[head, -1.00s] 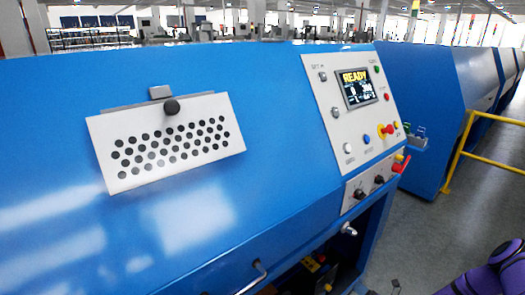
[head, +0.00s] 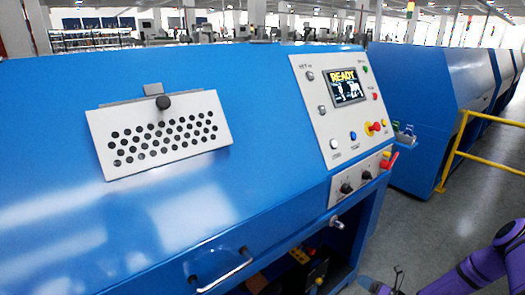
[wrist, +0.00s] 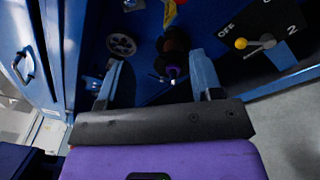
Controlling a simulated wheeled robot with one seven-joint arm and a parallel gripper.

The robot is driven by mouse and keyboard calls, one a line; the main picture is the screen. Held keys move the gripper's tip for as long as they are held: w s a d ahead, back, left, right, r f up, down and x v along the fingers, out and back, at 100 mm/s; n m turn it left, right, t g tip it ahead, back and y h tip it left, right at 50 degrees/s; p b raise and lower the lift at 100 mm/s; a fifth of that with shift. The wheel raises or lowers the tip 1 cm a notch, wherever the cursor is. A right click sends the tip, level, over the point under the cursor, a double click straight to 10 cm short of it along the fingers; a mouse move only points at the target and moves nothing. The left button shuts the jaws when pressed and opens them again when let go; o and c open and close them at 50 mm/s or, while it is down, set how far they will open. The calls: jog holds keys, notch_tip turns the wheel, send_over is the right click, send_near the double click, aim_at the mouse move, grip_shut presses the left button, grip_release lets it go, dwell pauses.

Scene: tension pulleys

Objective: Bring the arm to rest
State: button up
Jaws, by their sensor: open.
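My purple arm (head: 480,270) shows at the bottom right of the head view, reaching low beside the blue machine. In the wrist view my gripper (wrist: 157,75) has its two fingers wide apart with nothing held between them. Beyond the fingers are a grey wheel (wrist: 122,45) and a dark reddish spool (wrist: 173,50) inside the machine's dark opening. Neither is seen to be gripped. In the head view, part of the gripper end is cut off by the bottom edge.
The blue machine (head: 60,130) fills the left and middle, with a READY screen (head: 348,88) and a silver handle (head: 228,270). A yellow rail (head: 490,158) stands at right, with open grey floor (head: 425,225) between.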

notch_tip(320, 180, up, 22)
jog(key=w+a+n+g+y, duration=0.2)
jog(key=w+n+g, duration=0.1)
jog(key=n+g, duration=0.8)
jog(key=s+a+r+n+g+h, duration=0.1)
jog(key=s+a+r+n+h, duration=0.15)
jog(key=r+n, duration=0.55)
jog(key=s+a+r+n+g+h, duration=0.1)
jog(key=s+a+r+n+h, duration=0.15)
jog(key=r, duration=0.95)
jog(key=s+a+r+n+t+h, duration=0.1)
jog(key=s+a+r+n+h, duration=0.2)
jog(key=s+r+n+h, duration=0.8)
jog(key=s+d+r+n+t, duration=0.1)
jog(key=s+r+t, duration=0.1)
jog(key=s+r, duration=0.4)
jog(key=s+r+n+t+y, duration=0.1)
jog(key=s+r, duration=0.5)
jog(key=s, duration=0.7)
jog(key=shift+d+r+n+t, duration=0.25)
jog(key=shift+d+n+t, duration=0.15)
jog(key=shift+n+t, duration=0.5)
jog(key=shift+w, duration=0.1)
